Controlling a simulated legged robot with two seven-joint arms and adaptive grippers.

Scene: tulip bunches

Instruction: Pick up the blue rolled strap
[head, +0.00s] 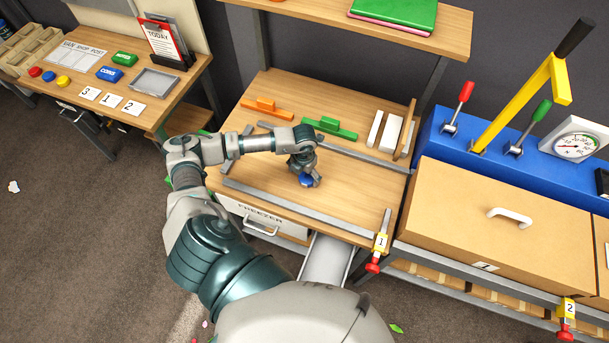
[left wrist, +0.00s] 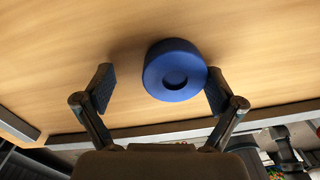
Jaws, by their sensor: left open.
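The blue rolled strap (left wrist: 175,70) sits on the wooden bench top as a thick round roll with a hollow in its middle. In the head view the strap (head: 306,180) shows as a small blue patch under my left gripper (head: 305,172). In the left wrist view my left gripper (left wrist: 160,92) is open, with its fingers apart. The roll is just ahead of the fingertips, close to the right finger and farther from the left one. I cannot tell whether the right finger touches it. My right gripper is not in view.
Metal rails (head: 300,208) border the bench top (head: 250,165). An orange piece (head: 267,110), a green piece (head: 329,128) and white blocks (head: 390,133) stand at the back. A red-handled clamp (head: 377,252) is at the front right corner. A cardboard-coloured box (head: 480,215) is on the right.

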